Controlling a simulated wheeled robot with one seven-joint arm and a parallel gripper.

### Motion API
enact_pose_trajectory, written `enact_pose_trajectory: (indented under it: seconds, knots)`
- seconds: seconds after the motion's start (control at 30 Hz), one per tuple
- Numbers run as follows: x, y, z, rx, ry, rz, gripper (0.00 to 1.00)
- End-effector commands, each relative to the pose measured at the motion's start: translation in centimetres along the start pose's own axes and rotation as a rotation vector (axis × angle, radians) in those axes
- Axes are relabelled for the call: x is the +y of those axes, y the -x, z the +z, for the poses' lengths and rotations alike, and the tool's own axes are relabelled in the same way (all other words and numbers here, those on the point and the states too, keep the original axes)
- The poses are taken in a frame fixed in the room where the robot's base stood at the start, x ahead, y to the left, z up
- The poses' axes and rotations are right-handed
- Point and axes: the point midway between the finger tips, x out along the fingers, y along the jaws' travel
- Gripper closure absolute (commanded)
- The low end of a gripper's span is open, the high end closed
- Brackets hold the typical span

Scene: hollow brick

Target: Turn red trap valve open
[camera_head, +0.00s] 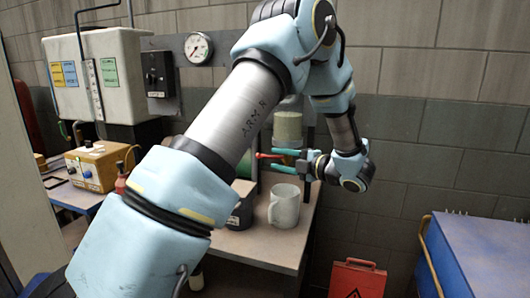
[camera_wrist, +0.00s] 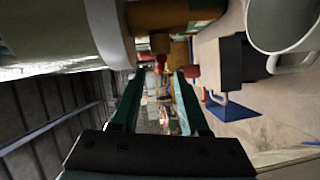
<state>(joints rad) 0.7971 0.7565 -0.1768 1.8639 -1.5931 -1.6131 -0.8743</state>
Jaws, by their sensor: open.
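The red trap valve handle (camera_head: 264,155) shows in the head view as a small red lever under a pale cylinder, by the wall. My gripper (camera_head: 274,160) reaches it from the right. Its two teal fingers are open, and the red lever appears at or between their tips; contact cannot be told. In the wrist view my gripper (camera_wrist: 158,76) is open, with a small red part (camera_wrist: 160,60) just beyond the gap between the fingertips. A brass-coloured pipe body (camera_wrist: 165,18) lies behind it. Much of the valve is hidden.
A light mug (camera_head: 284,207) stands on the wooden table (camera_head: 262,247) below my gripper, beside a black box (camera_head: 241,207). A pale cylinder (camera_head: 288,126) hangs close above the fingers. A red box (camera_head: 357,279) and blue cabinet (camera_head: 480,255) stand to the right.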

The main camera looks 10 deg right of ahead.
Motion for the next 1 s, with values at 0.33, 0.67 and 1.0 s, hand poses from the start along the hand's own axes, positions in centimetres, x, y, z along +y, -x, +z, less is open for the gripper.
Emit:
enact_pose_trajectory:
  seconds: [0.33,0.67,1.0]
  knots:
    - [0.2,-4.8,0.0,0.0,0.0,0.0,0.55]
    - [0.0,-5.4,0.0,-0.001,0.0,0.001,0.55]
    - [0.0,-5.4,0.0,-0.001,0.0,0.001,0.88]
